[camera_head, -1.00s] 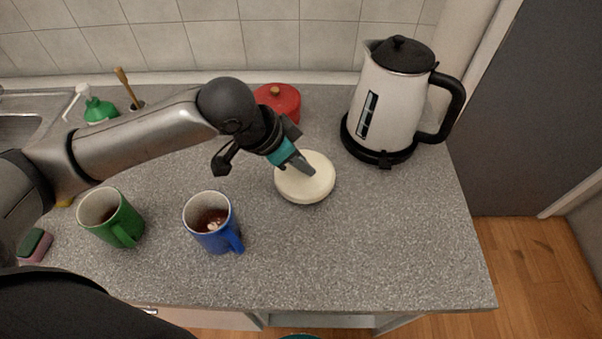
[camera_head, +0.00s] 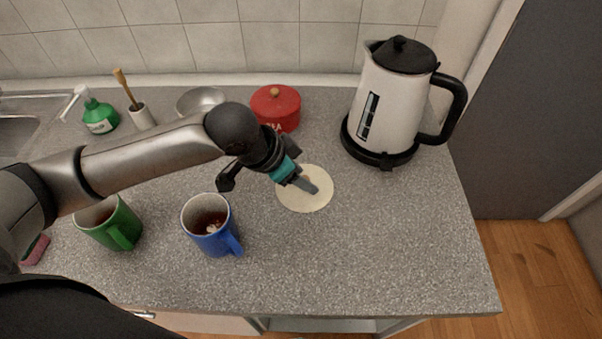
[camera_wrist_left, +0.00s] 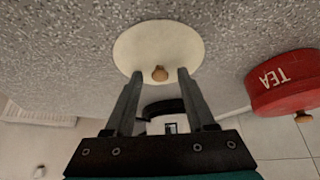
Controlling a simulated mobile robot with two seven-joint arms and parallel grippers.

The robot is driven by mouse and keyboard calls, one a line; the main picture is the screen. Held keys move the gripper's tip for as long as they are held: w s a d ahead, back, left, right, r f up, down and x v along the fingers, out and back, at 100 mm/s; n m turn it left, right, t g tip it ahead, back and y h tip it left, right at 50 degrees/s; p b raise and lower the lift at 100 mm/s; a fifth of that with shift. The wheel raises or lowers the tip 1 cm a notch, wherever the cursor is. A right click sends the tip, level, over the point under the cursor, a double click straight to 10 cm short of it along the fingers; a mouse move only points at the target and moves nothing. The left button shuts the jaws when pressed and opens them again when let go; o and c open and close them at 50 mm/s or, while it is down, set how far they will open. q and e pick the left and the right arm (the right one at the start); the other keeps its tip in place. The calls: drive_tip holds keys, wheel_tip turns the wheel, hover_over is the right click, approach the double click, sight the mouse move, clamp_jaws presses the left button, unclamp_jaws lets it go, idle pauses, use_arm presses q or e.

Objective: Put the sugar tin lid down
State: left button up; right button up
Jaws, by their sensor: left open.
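The sugar tin lid (camera_head: 291,204) is a thin cream disc that appears to lie flat on the grey counter, left of and in front of the kettle. My left gripper (camera_head: 309,186) is over the lid in the head view. My right gripper is not in view. No sugar tin is recognisable.
A blue mug (camera_head: 205,235) and a green mug (camera_head: 115,230) stand on the left. A red tea tin (camera_head: 275,107) and metal bowl (camera_head: 203,98) are behind. The kettle (camera_head: 388,100) stands right. The front right counter is clear.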

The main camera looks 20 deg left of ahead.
use_arm(q)
drive_tip(key=shift+r, duration=0.15)
drive_tip(key=p+v, duration=0.2)
drive_tip(key=v, duration=1)
drive_tip(key=shift+p, duration=0.4)
